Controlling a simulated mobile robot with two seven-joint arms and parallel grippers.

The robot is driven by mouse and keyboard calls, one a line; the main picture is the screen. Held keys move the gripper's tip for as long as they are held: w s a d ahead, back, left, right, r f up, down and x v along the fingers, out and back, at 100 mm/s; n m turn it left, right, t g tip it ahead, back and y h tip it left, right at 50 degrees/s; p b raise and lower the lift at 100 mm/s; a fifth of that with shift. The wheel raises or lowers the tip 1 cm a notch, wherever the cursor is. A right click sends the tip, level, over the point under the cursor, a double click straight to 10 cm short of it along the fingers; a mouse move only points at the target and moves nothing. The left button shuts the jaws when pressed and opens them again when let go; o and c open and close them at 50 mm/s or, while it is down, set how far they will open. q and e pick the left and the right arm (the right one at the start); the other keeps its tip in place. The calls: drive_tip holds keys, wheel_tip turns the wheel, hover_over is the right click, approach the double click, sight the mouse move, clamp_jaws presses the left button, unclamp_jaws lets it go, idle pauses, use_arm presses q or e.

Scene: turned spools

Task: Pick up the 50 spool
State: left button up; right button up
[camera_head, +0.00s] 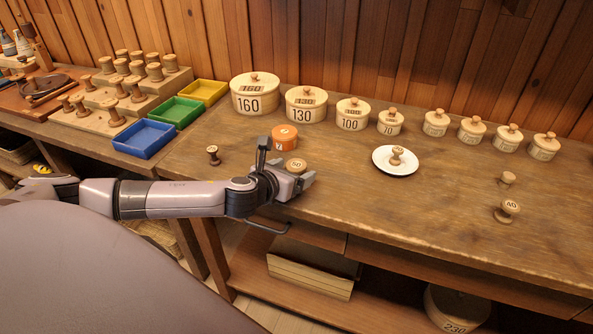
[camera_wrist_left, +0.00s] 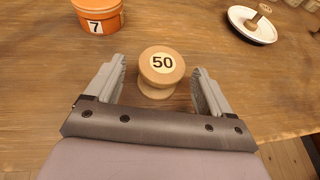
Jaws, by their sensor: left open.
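The 50 spool (camera_wrist_left: 161,74) is a pale turned wooden spool with a round "50" label on its top. It stands upright on the wooden table. In the head view the 50 spool (camera_head: 297,164) is partly hidden by my left gripper (camera_head: 283,180). In the left wrist view my left gripper (camera_wrist_left: 157,88) is open, with one finger on each side of the spool. Gaps show between the fingers and the spool. My right gripper is not in view.
An orange pot labelled 7 (camera_head: 285,137) stands just behind the spool. A white plate (camera_head: 381,164) with a spool (camera_head: 397,155) is to the right. A 40 spool (camera_head: 507,210) stands far right. Lidded round boxes (camera_head: 306,104) line the back. The front middle table is clear.

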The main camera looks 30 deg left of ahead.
use_arm(q)
drive_tip(key=shift+x, duration=1.05)
drive_tip(key=shift+c, duration=0.3)
drive_tip(key=c, duration=1)
